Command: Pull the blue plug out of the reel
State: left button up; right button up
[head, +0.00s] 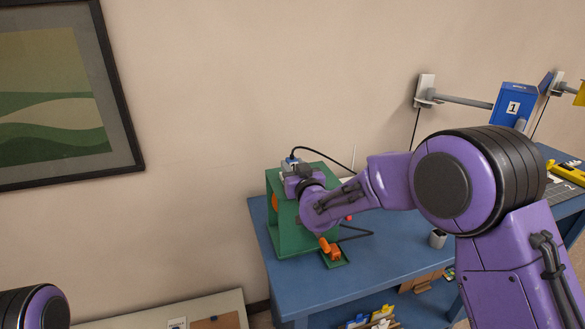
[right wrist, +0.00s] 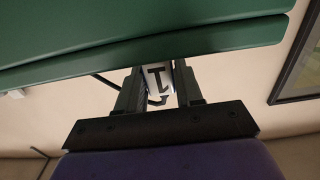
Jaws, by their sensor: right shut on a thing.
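The green reel (head: 284,232) stands on the blue table's left end; its green side also fills the top of the right wrist view (right wrist: 150,30). The blue plug (head: 290,160) shows at the reel's upper left, with a black cable running right from it. My right gripper (head: 293,167) is at the plug, its fingers shut on it. In the right wrist view a pale piece with black marks (right wrist: 157,84) sits between the fingers (right wrist: 157,92). My wrist and arm hide much of the reel, and how deep the plug sits cannot be told. My left gripper is out of view.
A grey cup (head: 438,238) stands farther right on the blue table (head: 305,288). The wall is close behind.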

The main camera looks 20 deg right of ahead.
jog(key=shift+r, duration=0.15)
jog(key=shift+r+p, duration=3.15)
jog(key=shift+r, duration=0.9)
